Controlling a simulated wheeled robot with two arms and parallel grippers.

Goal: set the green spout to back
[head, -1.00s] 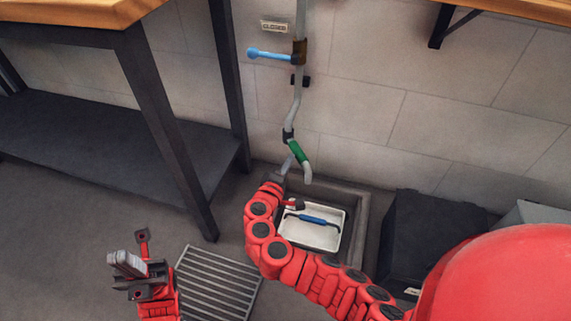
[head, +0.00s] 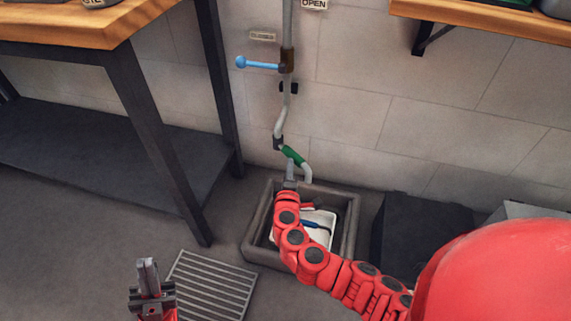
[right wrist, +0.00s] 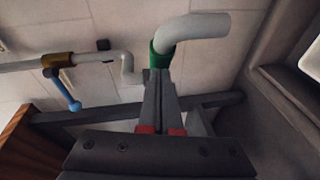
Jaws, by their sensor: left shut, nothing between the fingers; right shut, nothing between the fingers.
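The green spout is a grey pipe end with a green sleeve (head: 292,155), low on the wall pipe. In the head view it slants down to the right and its grey tip bends down above the sink's back edge. My right gripper (head: 290,165) is shut and empty just left of and below the sleeve. In the right wrist view the shut fingertips (right wrist: 157,78) lie against or very close to the green sleeve (right wrist: 160,57); contact is unclear. My left gripper (head: 147,265) is shut and empty, low above the floor at the lower left.
A blue-handled valve (head: 258,63) sits higher on the pipe, near a plaque (head: 262,36) and an OPEN plaque (head: 314,4). The sink (head: 262,215) holds a white tray (head: 320,238) with a blue-handled tool. A workbench stands left, a dark box (head: 425,230) right, a floor grate (head: 212,285) in front.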

